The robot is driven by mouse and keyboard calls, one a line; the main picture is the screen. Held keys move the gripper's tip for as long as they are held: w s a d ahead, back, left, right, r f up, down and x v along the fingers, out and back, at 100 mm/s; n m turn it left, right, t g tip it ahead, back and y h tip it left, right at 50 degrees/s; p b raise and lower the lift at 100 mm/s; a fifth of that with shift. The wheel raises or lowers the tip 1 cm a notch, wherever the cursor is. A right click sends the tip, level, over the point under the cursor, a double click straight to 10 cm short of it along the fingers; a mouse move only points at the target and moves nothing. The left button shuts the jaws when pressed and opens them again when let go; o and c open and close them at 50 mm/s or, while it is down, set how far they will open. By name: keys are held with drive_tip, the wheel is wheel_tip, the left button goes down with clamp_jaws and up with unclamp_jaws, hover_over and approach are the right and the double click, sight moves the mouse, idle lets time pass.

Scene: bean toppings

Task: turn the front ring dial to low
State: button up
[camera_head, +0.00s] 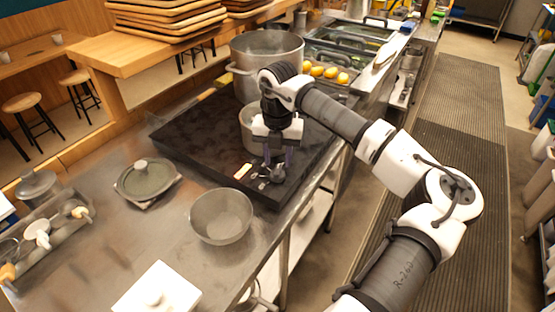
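A black cooktop (200,147) lies on the steel counter. A small dark dial (269,175) with a greyish top sits near its front edge, beside a lit pale panel (243,171). My gripper (278,166) points down right at the dial, with its two fingers apart. The fingertips overlap the dial's far side in this view, and I cannot tell whether they touch it. The dial's markings and setting are too small to read. A pot (247,128) stands on the cooktop just behind my gripper, partly hidden by it.
A large steel pot (266,46) stands behind the smaller pot. A steel bowl (221,216) is on the counter in front of the cooktop. A lidded dish (147,179) is at left. A white box (157,289) is at the near edge. A tray of yellow food (325,72) is behind.

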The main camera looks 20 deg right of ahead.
sight(277, 169)
drive_tip(key=shift+f+p, duration=0.3)
drive_tip(key=shift+f, duration=1.25)
drive_tip(key=shift+c, duration=0.2)
clamp_jaws()
